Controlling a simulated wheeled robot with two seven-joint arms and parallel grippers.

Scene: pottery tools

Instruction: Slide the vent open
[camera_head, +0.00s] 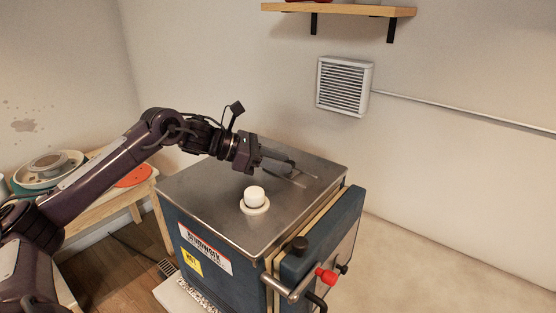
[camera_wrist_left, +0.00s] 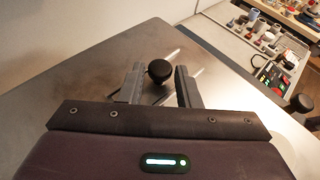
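The kiln (camera_head: 225,205) has a flat grey metal top with two thin parallel rails (camera_head: 306,180) near its back, which I take for the vent's slide. A round black knob (camera_wrist_left: 159,71) stands between these rails in the left wrist view. My left gripper (camera_head: 287,167) is low over the kiln top. In the left wrist view its two fingers (camera_wrist_left: 159,82) are apart, one on each side of the knob, with a small gap visible on both sides. In the head view the gripper hides the knob. My right gripper is not in view.
A white plug (camera_head: 255,196) on a round base sits on the kiln top, in front of the gripper. A louvred wall grille (camera_head: 343,87) and a wooden shelf (camera_head: 340,10) are behind. A workbench (camera_wrist_left: 255,60) holds small items.

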